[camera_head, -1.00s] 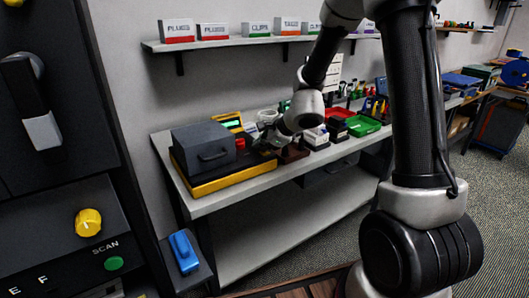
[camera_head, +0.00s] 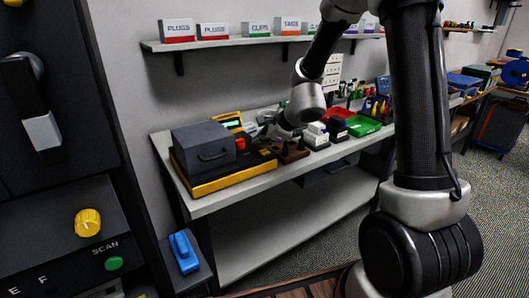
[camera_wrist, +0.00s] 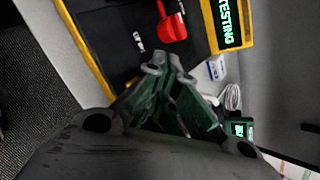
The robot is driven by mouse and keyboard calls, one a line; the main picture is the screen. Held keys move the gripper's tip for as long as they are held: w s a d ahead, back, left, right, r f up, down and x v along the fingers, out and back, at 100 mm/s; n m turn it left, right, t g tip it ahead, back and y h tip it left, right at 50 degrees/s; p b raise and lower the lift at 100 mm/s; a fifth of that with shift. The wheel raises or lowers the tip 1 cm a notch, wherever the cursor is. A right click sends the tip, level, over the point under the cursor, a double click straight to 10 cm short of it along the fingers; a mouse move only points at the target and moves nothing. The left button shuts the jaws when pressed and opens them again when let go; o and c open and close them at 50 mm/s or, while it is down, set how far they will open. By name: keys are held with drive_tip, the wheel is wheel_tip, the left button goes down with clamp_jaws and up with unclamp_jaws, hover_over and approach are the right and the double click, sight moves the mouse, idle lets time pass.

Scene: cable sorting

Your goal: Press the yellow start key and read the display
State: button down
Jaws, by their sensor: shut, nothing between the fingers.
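The tester, with a dark top and yellow edges (camera_head: 215,184), stands on the left of the workbench. Its yellow-framed display (camera_head: 231,122) stands at the back; in the wrist view the display (camera_wrist: 228,22) reads "TESTING" in green letters, turned sideways. I cannot make out a yellow start key in either view; my gripper covers part of the tester top in the wrist view. My gripper (camera_wrist: 165,75) is shut and empty over the tester's dark top. A red part (camera_wrist: 172,27) stands on that top, apart from my fingers.
A grey lidded box with a handle (camera_head: 203,147) stands on the tester's left. Green (camera_head: 362,126) and red trays lie to the right on the bench. A white coiled cable (camera_wrist: 231,97) lies beside the display. A shelf (camera_head: 260,42) with labelled boxes hangs above.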

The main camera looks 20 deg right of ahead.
sight(262, 152)
drive_tip(key=shift+r, duration=2.5)
